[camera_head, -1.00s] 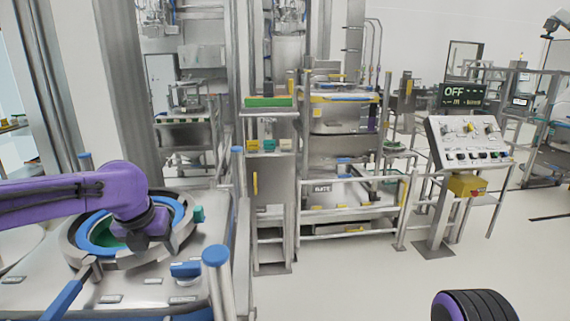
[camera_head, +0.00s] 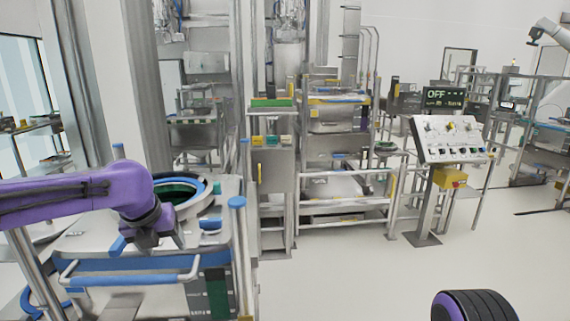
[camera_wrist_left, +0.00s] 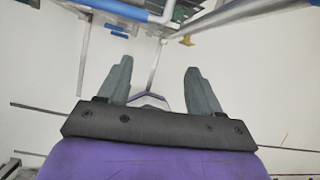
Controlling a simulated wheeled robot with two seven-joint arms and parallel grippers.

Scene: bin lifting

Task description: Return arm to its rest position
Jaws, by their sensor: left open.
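My left arm, purple, comes in from the left in the head view. Its dark left gripper (camera_head: 160,246) hangs in front of a steel bin station, near its blue front rail (camera_head: 135,280). In the left wrist view the two grey fingers of the left gripper (camera_wrist_left: 161,82) stand wide apart, with nothing between them but pale floor. My right gripper is not in either view.
The station has a round opening with a blue and green rim (camera_head: 185,192). A control panel (camera_head: 452,140) with a screen reading OFF (camera_head: 443,97) stands at the right. Steel racks with railings (camera_head: 340,200) fill the middle.

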